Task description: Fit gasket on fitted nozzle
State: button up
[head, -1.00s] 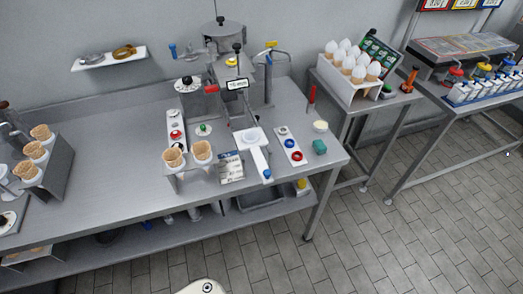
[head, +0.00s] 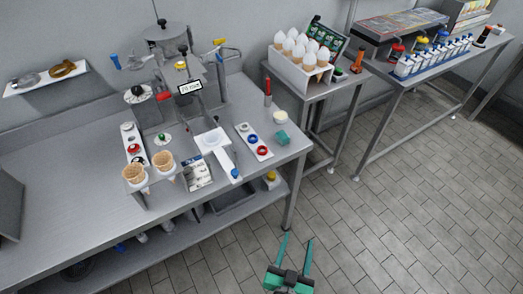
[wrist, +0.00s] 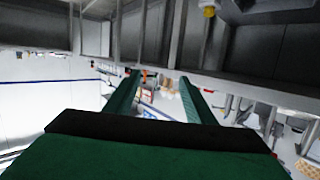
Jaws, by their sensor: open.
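The white strip (head: 243,128) right of the machine holds small round parts, among them a blue ring (head: 251,139) and a red ring (head: 262,151). A second white strip (head: 127,128) on the left holds a red ring (head: 134,149) and dark parts. I cannot tell which ring is the gasket. The dispensing machine (head: 172,40) stands at the back of the table; a fitted nozzle is too small to make out. My gripper (head: 297,239), green with two long fingers, is open and empty in front of the table, over the floor. Its fingers also show in the wrist view (wrist: 159,78).
The steel table (head: 60,185) has a lower shelf and a front right leg. Two cones (head: 162,160) stand in a holder at its front. A teal block (head: 281,138) lies near the right edge. A side table (head: 340,85) carries an egg-shaped-topped cone rack. The floor (head: 400,200) is clear.

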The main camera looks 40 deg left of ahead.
jog(key=w+a+r+n+g+y, duration=0.1)
jog(key=w+a+r+n+y, duration=0.2)
jog(key=w+a, duration=0.55)
jog(key=n+g+y, duration=0.2)
jog(key=n+y, duration=0.1)
send_near(262, 147)
jog(key=shift+x, duration=2.9)
jog(key=c, duration=1.2)
